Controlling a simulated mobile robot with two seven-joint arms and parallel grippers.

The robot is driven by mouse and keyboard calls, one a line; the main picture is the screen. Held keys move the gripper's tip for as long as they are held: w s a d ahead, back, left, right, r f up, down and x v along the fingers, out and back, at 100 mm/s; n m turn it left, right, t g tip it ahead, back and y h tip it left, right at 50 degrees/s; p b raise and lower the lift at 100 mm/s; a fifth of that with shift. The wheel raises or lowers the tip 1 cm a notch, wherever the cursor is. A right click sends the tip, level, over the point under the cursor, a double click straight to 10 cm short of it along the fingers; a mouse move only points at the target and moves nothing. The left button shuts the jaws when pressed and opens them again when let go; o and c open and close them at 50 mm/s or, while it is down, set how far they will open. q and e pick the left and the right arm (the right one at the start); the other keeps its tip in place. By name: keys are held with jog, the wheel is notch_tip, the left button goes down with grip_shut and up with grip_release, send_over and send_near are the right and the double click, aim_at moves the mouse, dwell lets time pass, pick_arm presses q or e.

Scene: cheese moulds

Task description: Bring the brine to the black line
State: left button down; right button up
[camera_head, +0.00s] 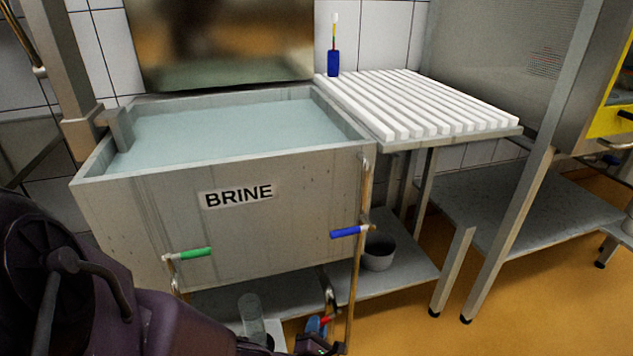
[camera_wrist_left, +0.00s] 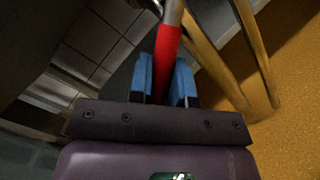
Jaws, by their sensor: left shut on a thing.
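The brine tank (camera_head: 235,230) is a grey trough with a BRINE label, and pale brine (camera_head: 230,125) stands below its rim. I cannot make out a black line. A green-handled valve (camera_head: 196,253) is at its lower left front and a blue-handled valve (camera_head: 346,232) on the right pipe. A red handle (camera_head: 328,320) shows low under the tank, and also in the left wrist view (camera_wrist_left: 168,52). My left gripper (camera_head: 316,327) has its blue fingers on either side of the red handle, shut on it, as the left wrist view (camera_wrist_left: 165,82) shows. My right gripper is not in view.
A clear cylinder (camera_head: 251,316) and a grey pot (camera_head: 378,255) stand under the tank. A vertical pipe (camera_head: 357,280) runs close to my left gripper. A white slatted rack (camera_head: 420,100) and a brush in a blue holder (camera_head: 333,62) are at the right.

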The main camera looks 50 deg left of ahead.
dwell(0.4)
pick_arm(q)
jog(key=c, duration=1.1)
grip_release()
jog(key=shift+s, duration=0.1)
